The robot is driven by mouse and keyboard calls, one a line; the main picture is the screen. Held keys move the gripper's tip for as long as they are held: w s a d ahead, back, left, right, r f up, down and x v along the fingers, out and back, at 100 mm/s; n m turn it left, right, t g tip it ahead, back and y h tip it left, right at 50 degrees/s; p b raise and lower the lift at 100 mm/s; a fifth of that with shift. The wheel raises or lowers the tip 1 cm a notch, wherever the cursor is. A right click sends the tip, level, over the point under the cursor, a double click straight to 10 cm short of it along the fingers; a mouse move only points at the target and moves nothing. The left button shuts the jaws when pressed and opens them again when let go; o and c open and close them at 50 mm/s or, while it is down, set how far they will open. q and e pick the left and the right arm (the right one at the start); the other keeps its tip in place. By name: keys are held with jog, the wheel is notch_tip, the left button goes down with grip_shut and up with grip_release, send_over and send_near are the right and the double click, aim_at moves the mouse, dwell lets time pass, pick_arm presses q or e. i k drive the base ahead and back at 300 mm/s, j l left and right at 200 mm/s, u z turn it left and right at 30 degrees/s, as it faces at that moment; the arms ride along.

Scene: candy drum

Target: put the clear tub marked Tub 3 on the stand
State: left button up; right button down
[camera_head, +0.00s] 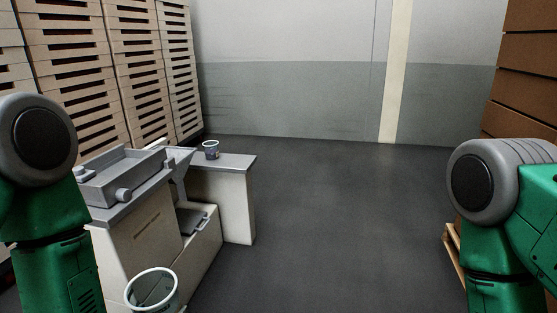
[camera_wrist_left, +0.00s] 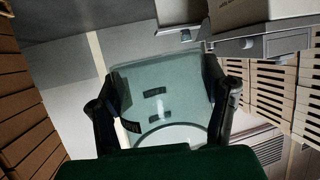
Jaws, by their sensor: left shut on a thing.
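A clear tub (camera_head: 152,290) shows at the bottom left of the head view, its round rim upward and its lower part cut off. In the left wrist view the clear tub (camera_wrist_left: 150,78) fills the middle, with small dark marks too small to read. My left gripper (camera_wrist_left: 168,108) is shut on it, one dark finger on each side. In the head view this gripper is hidden below the frame. A low grey platform (camera_head: 197,222), perhaps the stand, sits under a grey chute between the white cabinets, with nothing seen on it. My right gripper is out of view.
A grey tray-like machine top (camera_head: 120,178) sits on a white cabinet (camera_head: 150,240). Another small tub (camera_head: 211,150) stands on the grey-topped counter (camera_head: 238,160) behind. Slatted crates (camera_head: 120,70) line the left wall.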

aim_at(225, 161)
jog(key=i+l, duration=0.1)
jog(key=i, duration=0.45)
jog(key=i+l+u, duration=0.1)
jog(key=i, duration=0.45)
jog(key=i+l, duration=0.15)
jog(key=i, duration=0.4)
jog(key=i+j+z, duration=0.5)
jog(key=i+j, duration=0.9)
jog(key=j, duration=0.1)
